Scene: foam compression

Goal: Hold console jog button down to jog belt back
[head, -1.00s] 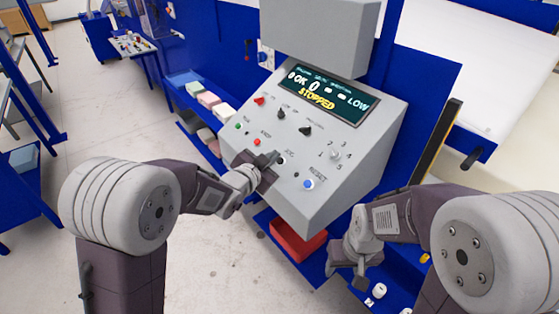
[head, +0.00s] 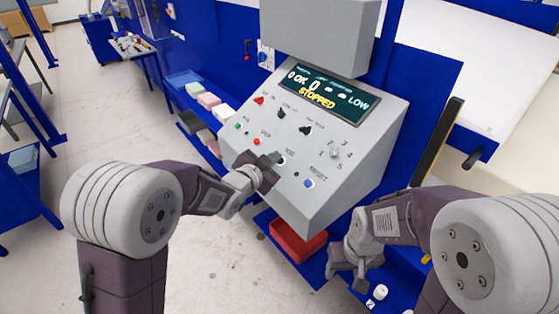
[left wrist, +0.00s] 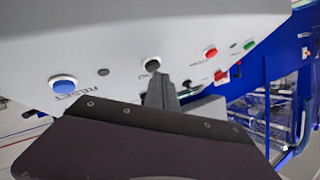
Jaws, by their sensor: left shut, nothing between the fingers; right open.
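The grey console (head: 330,175) has a sloped panel whose screen (head: 328,88) reads OK, 0, STOPPED and LOW. The jog button (left wrist: 152,64) is a dark round button with a pale rim. In the head view my left gripper (head: 274,158) is shut and empty beside the JOG label, partly covering that spot. In the left wrist view its fingertips are right at the jog button's lower edge; I cannot tell whether they press it. My right gripper (head: 356,280) is open and empty, low in front of the console and away from the panel.
A blue reset button (head: 308,183) is right of the jog button, and red (head: 257,142) and green (head: 238,126) buttons are to its left. A red tray (head: 296,242) sits below the console. Bins with coloured blocks (head: 208,100) stand to the left.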

